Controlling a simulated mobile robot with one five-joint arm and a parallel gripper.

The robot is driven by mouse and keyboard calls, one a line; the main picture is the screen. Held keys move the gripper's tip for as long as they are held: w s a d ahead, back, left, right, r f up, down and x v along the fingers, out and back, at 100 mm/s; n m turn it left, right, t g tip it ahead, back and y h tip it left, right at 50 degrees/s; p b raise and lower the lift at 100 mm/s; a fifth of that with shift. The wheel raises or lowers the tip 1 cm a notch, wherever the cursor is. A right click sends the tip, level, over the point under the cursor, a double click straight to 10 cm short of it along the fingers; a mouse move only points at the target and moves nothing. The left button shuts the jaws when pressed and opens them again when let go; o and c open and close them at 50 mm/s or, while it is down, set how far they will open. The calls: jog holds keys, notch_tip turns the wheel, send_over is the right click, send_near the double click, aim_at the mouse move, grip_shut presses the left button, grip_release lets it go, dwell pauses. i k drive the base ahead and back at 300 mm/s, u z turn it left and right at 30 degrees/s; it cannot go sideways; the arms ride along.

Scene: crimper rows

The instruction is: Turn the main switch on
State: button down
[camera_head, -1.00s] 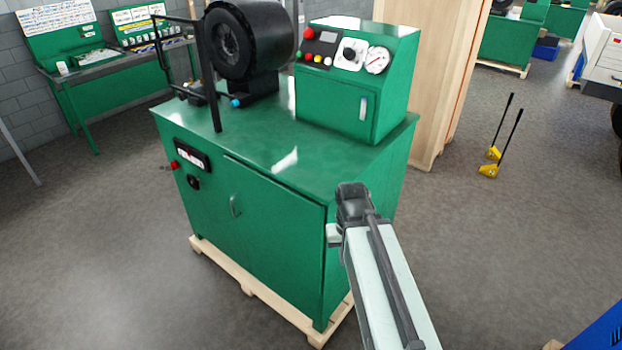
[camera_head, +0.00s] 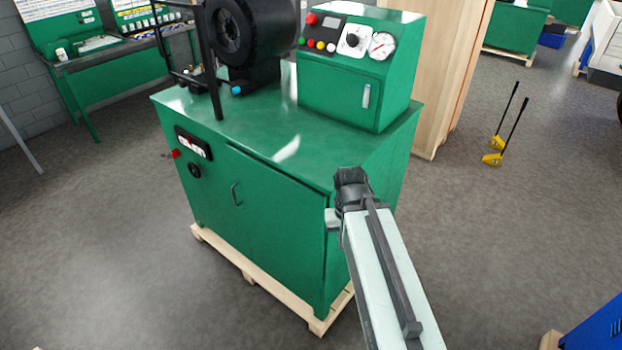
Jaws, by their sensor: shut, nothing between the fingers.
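The green crimper machine (camera_head: 265,205) stands in the middle of the view. On the left of its front face is a black rotary knob (camera_head: 194,170), below a small black panel (camera_head: 193,142) and a red button (camera_head: 176,154). A control box (camera_head: 335,85) on top carries another black knob (camera_head: 352,40) on a white plate, coloured buttons and a gauge (camera_head: 382,45). Which knob is the main switch is not labelled legibly. My gripper (camera_head: 350,175) is shut and empty near the machine's front right corner, well to the right of the front knob. Its fingertips are small and dark here.
A wooden pallet (camera_head: 268,284) juts out under the machine. A black crimping head (camera_head: 250,38) and upright bar (camera_head: 209,65) stand on top. Yellow-footed rods (camera_head: 492,159) stand right, and a blue object (camera_head: 597,335) is at lower right. Floor in front and left is clear.

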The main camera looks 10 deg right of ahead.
aim_at(175, 153)
jog(key=z, duration=0.05)
jog(key=k, duration=0.65)
jog(key=u, duration=0.45)
jog(key=i, duration=1.7)
jog(key=u, duration=0.45)
jog(key=k, duration=1.15)
jog(key=u, duration=0.15)
jog(key=i, duration=1.9)
jog(key=u, duration=0.5)
